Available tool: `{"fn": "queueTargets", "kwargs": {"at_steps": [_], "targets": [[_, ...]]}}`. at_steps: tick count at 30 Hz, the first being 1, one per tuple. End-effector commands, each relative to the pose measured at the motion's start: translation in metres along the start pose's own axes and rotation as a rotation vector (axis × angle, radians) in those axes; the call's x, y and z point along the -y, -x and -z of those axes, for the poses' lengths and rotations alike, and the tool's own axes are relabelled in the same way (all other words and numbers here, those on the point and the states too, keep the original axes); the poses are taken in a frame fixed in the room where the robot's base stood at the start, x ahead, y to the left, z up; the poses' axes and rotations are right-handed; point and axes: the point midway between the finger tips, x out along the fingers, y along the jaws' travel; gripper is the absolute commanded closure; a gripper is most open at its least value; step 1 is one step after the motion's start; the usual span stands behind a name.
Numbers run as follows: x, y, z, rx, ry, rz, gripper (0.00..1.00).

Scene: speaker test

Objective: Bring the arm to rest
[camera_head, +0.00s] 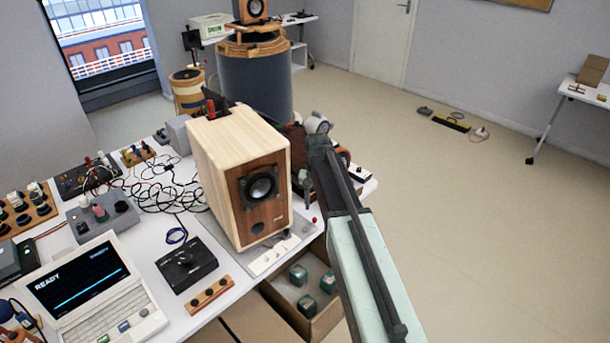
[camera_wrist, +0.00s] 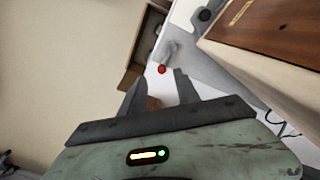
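My arm (camera_head: 352,215) reaches from the bottom right of the head view to beside the wooden speaker (camera_head: 240,180), on its right. In the wrist view my gripper (camera_wrist: 160,88) shows two dark fingers standing apart, with nothing held between them. A small red button or knob (camera_wrist: 162,69) lies beyond the fingertips, close to the table's edge. The speaker's brown front (camera_wrist: 275,32) fills the upper right of the wrist view, beside the gripper and apart from it. In the head view the fingers are hard to make out.
The white table (camera_head: 150,265) holds a laptop (camera_head: 90,290), a black box (camera_head: 186,264), control boxes and tangled cables. An open carton (camera_head: 327,322) with several green-grey blocks stands below its right edge. A large dark drum (camera_head: 255,85) stands behind. Open floor (camera_head: 460,220) lies right.

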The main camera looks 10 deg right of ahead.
Motion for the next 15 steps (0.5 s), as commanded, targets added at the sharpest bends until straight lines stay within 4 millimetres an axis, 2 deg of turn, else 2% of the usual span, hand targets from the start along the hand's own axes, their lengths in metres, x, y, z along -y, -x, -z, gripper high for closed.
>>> {"fn": "queueTargets", "kwargs": {"at_steps": [1, 6, 9, 12, 15], "targets": [[-0.009, 0.0, -0.023, 0.0, -0.002, 0.0, 0.62], [-0.04, 0.0, -0.108, -0.001, 0.072, -0.001, 0.62], [-0.053, 0.0, -0.148, -0.002, 0.143, -0.001, 0.62], [-0.062, 0.0, -0.174, -0.002, 0.211, -0.002, 0.62], [-0.064, 0.0, -0.18, -0.003, 0.279, -0.002, 0.62]]}}
